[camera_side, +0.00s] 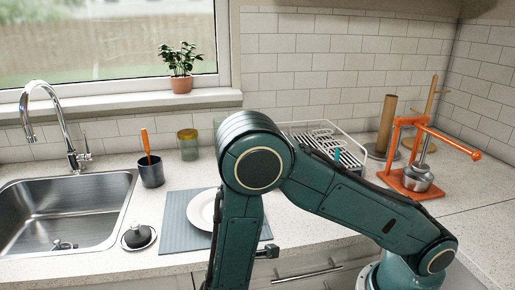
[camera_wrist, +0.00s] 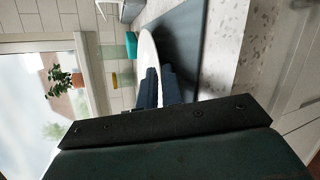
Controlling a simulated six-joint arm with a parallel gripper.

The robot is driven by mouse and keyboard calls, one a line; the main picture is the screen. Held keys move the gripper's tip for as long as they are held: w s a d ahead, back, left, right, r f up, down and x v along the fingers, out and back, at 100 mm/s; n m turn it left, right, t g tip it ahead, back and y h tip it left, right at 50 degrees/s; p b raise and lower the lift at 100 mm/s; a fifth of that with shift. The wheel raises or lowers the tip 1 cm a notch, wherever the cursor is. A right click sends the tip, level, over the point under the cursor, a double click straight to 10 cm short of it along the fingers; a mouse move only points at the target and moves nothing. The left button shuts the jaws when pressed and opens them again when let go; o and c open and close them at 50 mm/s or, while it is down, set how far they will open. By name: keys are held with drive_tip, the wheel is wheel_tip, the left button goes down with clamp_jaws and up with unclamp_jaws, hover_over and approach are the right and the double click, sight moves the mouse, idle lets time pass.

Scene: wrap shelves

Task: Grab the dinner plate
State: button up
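The white dinner plate (camera_side: 203,209) lies on a grey-blue mat (camera_side: 180,238) on the counter, right of the sink. My arm hides its right part in the side view. In the wrist view the picture is turned sideways, and the plate (camera_wrist: 147,47) shows as a thin white shape beside the mat (camera_wrist: 187,30). My gripper (camera_wrist: 160,69) shows there as two dark fingers close together, in front of the plate and covering part of it. I cannot tell whether they touch it or how far apart they are. My gripper is not clearly visible in the side view.
The sink (camera_side: 65,213) is at the left. A black-topped item (camera_side: 138,236) and a dark cup (camera_side: 151,172) with an orange-handled tool stand near the mat. A dish rack (camera_side: 320,140) is behind my arm. An orange press (camera_side: 412,180) stands at the right.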

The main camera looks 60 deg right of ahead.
clamp_jaws()
drive_tip(key=shift+r, duration=0.1)
idle(0.3)
wheel_tip(320, 180, up, 10)
idle(0.8)
idle(0.5)
